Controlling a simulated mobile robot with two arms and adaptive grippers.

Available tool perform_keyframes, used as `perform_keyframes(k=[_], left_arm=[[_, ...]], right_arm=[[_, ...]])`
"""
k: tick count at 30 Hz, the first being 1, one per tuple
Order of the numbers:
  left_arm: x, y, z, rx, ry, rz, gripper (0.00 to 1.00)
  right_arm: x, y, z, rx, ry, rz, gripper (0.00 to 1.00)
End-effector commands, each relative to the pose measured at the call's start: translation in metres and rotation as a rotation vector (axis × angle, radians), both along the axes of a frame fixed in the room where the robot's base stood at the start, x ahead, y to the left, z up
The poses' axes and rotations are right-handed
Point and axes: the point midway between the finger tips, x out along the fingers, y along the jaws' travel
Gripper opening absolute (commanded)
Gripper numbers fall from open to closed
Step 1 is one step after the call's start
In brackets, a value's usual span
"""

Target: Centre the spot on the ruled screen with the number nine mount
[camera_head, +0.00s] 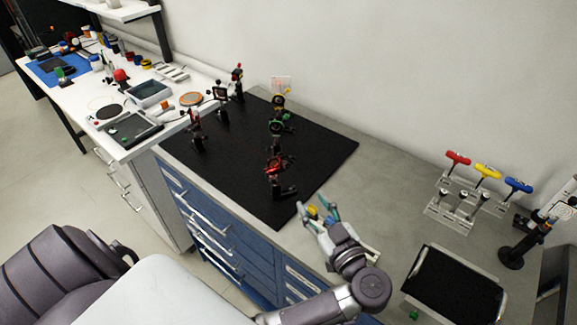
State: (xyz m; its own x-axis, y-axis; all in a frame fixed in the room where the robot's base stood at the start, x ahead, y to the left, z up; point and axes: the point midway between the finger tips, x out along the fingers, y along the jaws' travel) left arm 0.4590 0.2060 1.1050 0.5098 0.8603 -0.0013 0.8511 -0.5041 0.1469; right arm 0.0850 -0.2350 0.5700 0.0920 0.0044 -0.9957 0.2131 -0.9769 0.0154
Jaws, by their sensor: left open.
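My left gripper (315,206) is open at the front edge of the bench, just off the near corner of the black breadboard (240,150). A small yellow thing shows between its fingers; I cannot tell what it is. Several optic mounts stand on the breadboard: a red one (275,165) closest to the gripper, a green-ringed one (281,127) behind it, and another (278,102) farther back. A small pale card (282,84), possibly the ruled screen, stands at the back by the wall. No mount number and no spot is legible. My right gripper is not in view.
More mounts (196,130) stand on the breadboard's left side. To the right are a rack (465,203) with red, yellow and blue-handled drivers, a black tray (455,285) and a dark stand (512,257). A cluttered white table (175,110) adjoins at left.

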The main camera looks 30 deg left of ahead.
Motion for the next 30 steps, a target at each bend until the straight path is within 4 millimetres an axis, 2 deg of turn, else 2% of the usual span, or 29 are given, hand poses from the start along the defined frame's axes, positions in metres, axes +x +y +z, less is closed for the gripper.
perform_keyframes(k=[9, 18, 24, 30], left_arm=[[0.029, 0.052, 0.006, 0.007, -0.003, 0.004, 0.43], [0.058, 0.099, 0.004, 0.004, -0.002, 0.002, 0.43], [0.066, 0.113, 0.002, 0.002, -0.003, 0.000, 0.43], [0.068, 0.116, 0.001, 0.000, -0.004, 0.000, 0.43]], right_arm=[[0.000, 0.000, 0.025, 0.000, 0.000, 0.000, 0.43], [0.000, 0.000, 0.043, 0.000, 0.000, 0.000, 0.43], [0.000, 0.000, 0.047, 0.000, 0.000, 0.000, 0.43], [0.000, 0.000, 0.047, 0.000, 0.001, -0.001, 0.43]])
